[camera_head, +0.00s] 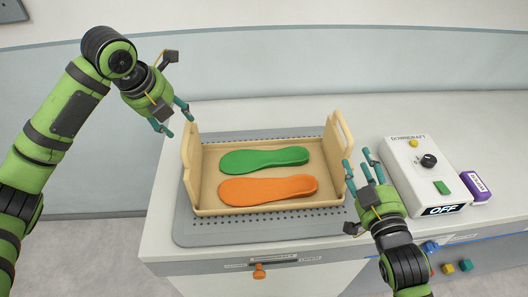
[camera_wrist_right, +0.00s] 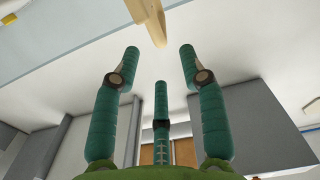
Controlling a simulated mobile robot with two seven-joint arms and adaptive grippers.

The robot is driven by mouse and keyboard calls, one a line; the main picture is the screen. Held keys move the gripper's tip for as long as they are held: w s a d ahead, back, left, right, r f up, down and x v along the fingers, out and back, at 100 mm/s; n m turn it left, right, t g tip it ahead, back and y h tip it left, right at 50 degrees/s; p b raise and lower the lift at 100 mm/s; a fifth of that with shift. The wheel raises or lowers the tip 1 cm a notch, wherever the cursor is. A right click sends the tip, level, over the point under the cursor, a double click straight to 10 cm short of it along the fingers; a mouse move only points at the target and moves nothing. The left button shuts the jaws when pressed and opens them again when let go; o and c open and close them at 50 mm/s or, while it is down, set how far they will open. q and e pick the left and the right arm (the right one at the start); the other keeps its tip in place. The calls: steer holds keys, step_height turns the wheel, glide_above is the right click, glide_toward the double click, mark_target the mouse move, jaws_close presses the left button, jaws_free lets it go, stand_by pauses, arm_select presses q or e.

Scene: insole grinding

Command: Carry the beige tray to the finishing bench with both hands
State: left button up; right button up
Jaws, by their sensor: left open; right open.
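The beige tray (camera_head: 213,206) sits on a grey perforated plate on the bench, with an upright handle at each end. A green insole (camera_head: 264,159) and an orange insole (camera_head: 268,189) lie flat in it, side by side. My left gripper (camera_head: 180,116) is open, above and just left of the tray's left handle, apart from it. My right gripper (camera_head: 358,162) is open beside the tray's right handle (camera_head: 343,150), which lies just left of its fingers. In the right wrist view part of a beige handle (camera_wrist_right: 150,18) shows beyond the open fingers (camera_wrist_right: 158,62); I cannot tell whether they touch.
The grey perforated downdraft plate (camera_head: 205,233) extends around the tray. A white control box (camera_head: 405,165) with a display reading OFF stands close right of my right gripper, with a purple block (camera_head: 475,186) beside it. An orange knob (camera_head: 259,271) is on the bench front. Bench top behind the tray is clear.

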mark_target(185, 131)
arm_select(q)
steer(key=x, duration=0.6)
steer(key=shift+d+f, duration=0.1)
steer(key=shift+f, duration=0.15)
arm_select(e)
steer(key=w, duration=0.7)
steer(key=w+a, duration=0.1)
steer(key=w, duration=0.3)
steer(key=shift+w+r, duration=0.15)
steer(key=shift+w, duration=0.1)
arm_select(q)
steer(key=c, duration=0.6)
arm_select(e)
steer(key=c, duration=0.6)
arm_select(q)
jaws_close()
arm_select(e)
jaws_close()
